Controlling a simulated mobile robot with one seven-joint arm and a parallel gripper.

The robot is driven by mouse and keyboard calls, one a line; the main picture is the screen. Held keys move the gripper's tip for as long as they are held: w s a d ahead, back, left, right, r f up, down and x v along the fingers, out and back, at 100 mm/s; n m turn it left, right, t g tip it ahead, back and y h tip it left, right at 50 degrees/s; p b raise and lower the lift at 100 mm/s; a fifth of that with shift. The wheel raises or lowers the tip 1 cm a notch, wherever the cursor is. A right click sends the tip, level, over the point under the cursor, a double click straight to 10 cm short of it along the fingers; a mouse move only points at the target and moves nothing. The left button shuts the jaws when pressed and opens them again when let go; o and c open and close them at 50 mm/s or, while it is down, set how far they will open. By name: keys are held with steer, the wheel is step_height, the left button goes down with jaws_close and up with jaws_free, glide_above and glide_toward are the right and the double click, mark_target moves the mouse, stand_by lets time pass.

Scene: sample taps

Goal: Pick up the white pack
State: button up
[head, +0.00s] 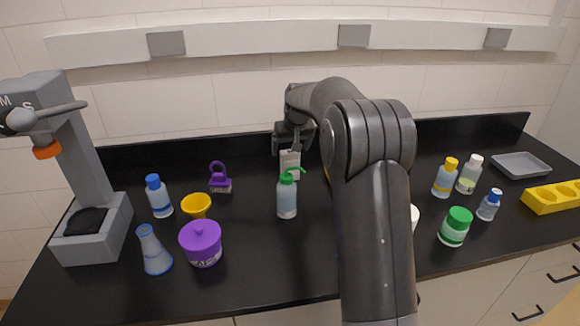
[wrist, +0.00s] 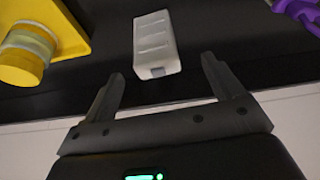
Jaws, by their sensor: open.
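The white pack (head: 290,164) stands upright on the black bench near the back, behind a green-capped wash bottle (head: 287,197) that hides part of its lower end. In the wrist view the white pack (wrist: 156,45) lies ahead of the fingertips, roughly midway between them. My gripper (head: 292,147) is above and around the top of the pack in the head view, though I cannot tell the exact gap. In the wrist view my gripper (wrist: 161,70) has its two fingers spread apart with nothing between them.
A yellow object (wrist: 45,40) is left of the pack in the wrist view, and a purple object (wrist: 300,10) is at the upper right. In the head view a purple padlock-shaped item (head: 220,182) stands left of the pack. Several bottles stand at the right.

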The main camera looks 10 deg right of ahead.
mark_target(290, 162)
steer(key=x, duration=0.9)
steer(key=shift+w+d+f, duration=0.25)
steer(key=shift+d+f, duration=0.1)
steer(key=shift+d, duration=0.05)
steer(key=shift+c, duration=0.2)
steer(key=c, duration=1.1)
steer(key=shift+r, duration=0.15)
steer(key=shift+c, duration=0.2)
